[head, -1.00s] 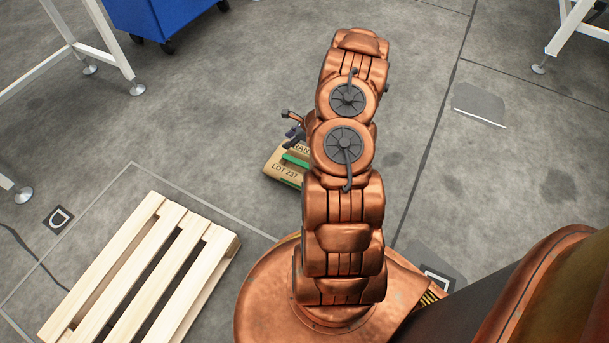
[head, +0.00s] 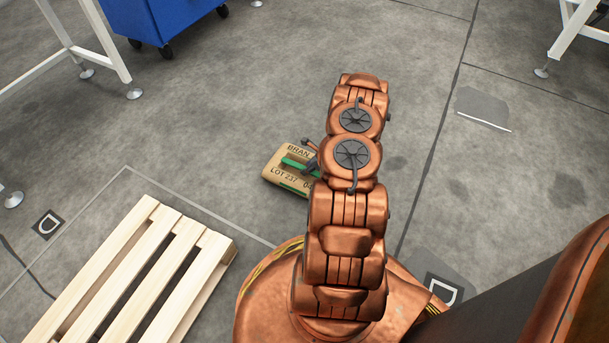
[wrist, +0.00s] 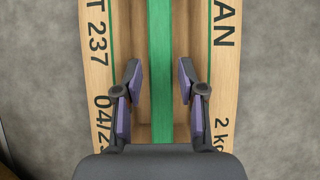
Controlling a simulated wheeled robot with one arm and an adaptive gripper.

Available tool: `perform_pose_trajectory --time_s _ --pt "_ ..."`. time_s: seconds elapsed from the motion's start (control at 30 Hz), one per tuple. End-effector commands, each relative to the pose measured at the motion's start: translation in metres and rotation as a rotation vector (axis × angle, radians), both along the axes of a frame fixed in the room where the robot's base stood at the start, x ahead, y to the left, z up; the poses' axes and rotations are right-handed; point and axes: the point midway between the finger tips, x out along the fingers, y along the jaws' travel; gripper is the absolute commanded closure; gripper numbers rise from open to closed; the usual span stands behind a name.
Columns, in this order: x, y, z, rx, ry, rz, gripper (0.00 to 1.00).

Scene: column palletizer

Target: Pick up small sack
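The small sack (head: 285,172) is tan with printed text and a green strip, and it lies on the floor left of my arm in the head view. My arm hides its right part. In the wrist view the sack (wrist: 98,60) fills the middle, with a raised green ridge (wrist: 160,60) along it. My gripper (wrist: 160,85) is open over the sack, one finger on each side of the green ridge. A gap shows between each finger and the ridge. In the head view only a small dark part of my gripper (head: 311,166) shows.
A wooden pallet (head: 113,279) lies on the floor at the lower left. A blue wheeled cart (head: 160,15) and a white table frame (head: 110,50) stand at the upper left. Another white leg (head: 565,40) is at the upper right. The floor around the sack is clear.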

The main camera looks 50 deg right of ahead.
Motion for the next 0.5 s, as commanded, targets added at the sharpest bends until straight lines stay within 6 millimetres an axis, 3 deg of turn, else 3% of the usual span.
perform_pose_trajectory --time_s 0.2,0.5 --pt "0.012 0.003 -0.022 -0.001 0.001 0.002 0.60" --pt "0.018 0.005 -0.028 0.001 0.000 0.001 0.60"
